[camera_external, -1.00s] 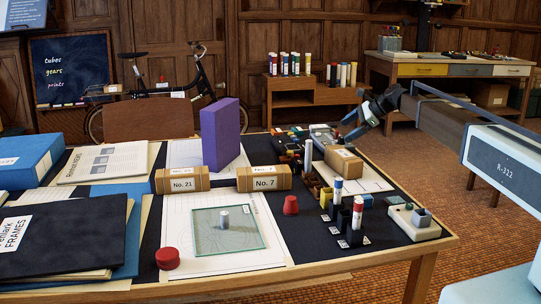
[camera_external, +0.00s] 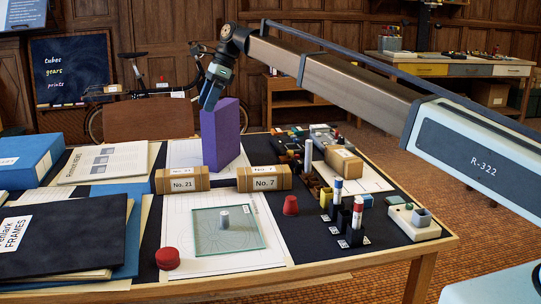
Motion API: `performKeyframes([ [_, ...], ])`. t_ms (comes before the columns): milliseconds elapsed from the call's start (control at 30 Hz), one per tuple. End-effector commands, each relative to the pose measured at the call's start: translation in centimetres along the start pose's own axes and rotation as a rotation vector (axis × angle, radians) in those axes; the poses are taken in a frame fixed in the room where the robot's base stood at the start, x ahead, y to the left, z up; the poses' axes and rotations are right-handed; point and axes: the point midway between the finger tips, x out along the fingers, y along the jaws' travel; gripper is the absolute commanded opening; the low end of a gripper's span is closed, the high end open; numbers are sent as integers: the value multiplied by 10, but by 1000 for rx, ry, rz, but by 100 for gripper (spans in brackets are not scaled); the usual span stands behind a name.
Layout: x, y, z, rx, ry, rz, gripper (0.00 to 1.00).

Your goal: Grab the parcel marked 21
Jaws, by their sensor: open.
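The parcel marked No. 21 (camera_external: 182,180) is a small brown box with its label facing the camera. It lies on the dark board left of the table's middle. A similar brown parcel marked No. 7 (camera_external: 264,178) lies to its right, with a short gap between them. My gripper (camera_external: 208,104) is open and points down. In the picture it is above and right of parcel 21, at the top left of the upright purple block (camera_external: 222,134). I cannot tell whether it is over or behind the block.
A glass plate with a grey cylinder (camera_external: 225,219) and a red round object (camera_external: 167,258) lie in front of the parcels. Blue folders (camera_external: 40,158) and a black portfolio (camera_external: 62,240) fill the left side.

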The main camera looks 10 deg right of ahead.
Motion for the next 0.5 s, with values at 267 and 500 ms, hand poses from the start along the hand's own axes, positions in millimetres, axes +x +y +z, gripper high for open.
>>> performKeyframes([
  [267, 92, 19, 50, 82, 315, -23, 94],
  [500, 125, 21, 49, 117, 439, -71, 94],
])
